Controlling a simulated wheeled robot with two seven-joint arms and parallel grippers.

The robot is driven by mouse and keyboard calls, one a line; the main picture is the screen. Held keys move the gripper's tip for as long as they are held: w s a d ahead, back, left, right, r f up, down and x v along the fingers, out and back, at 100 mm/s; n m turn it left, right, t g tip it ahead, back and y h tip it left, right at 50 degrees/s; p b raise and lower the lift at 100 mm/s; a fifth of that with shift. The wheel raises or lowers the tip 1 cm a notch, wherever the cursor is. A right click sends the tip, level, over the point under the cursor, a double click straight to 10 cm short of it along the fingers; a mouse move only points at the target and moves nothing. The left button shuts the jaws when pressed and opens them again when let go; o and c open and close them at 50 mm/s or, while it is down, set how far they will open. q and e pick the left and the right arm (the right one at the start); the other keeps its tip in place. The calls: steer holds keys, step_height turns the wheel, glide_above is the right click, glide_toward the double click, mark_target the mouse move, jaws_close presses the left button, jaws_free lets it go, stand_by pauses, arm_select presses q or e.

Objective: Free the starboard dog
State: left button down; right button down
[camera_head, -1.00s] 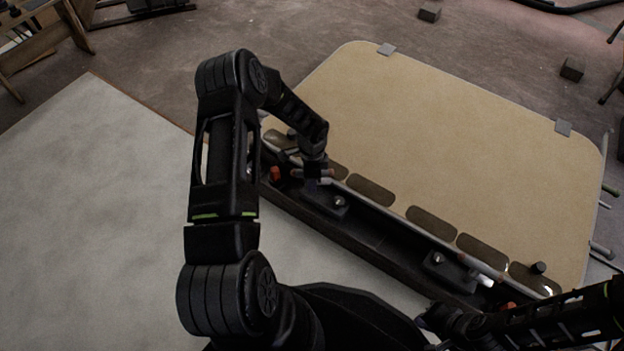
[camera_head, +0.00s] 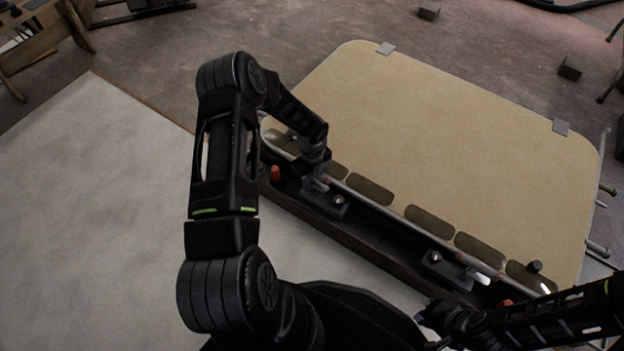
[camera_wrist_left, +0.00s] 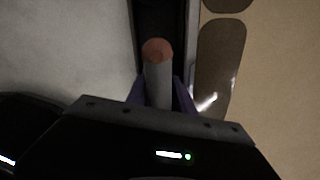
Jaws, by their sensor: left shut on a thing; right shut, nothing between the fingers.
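Two dark dog blocks with round bolt heads sit in the black channel along the panel's near edge: one near my left gripper (camera_head: 338,201) and one farther right (camera_head: 436,257). I cannot tell by sight which is starboard. My left gripper (camera_head: 318,182) is shut on the left dog's handle, a pale grey rod with an orange end (camera_wrist_left: 158,52) that sticks out beyond the fingers in the left wrist view. The right dog's pale handle (camera_head: 478,277) points right along the channel. My right gripper (camera_head: 428,315) is shut and empty, near the channel's right end.
A tan panel (camera_head: 440,130) with dark oval slots lies behind the channel. Red stops show at the channel's left (camera_head: 275,173) and right (camera_head: 504,303). A pale grey surface (camera_head: 90,200) lies clear at left. My left arm hides part of the channel's left end.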

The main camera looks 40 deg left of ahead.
arm_select(q)
steer(key=shift+m, duration=0.7)
steer(key=c, duration=1.1)
jaws_free()
steer(key=shift+o, duration=0.2)
steer(key=shift+w, duration=0.1)
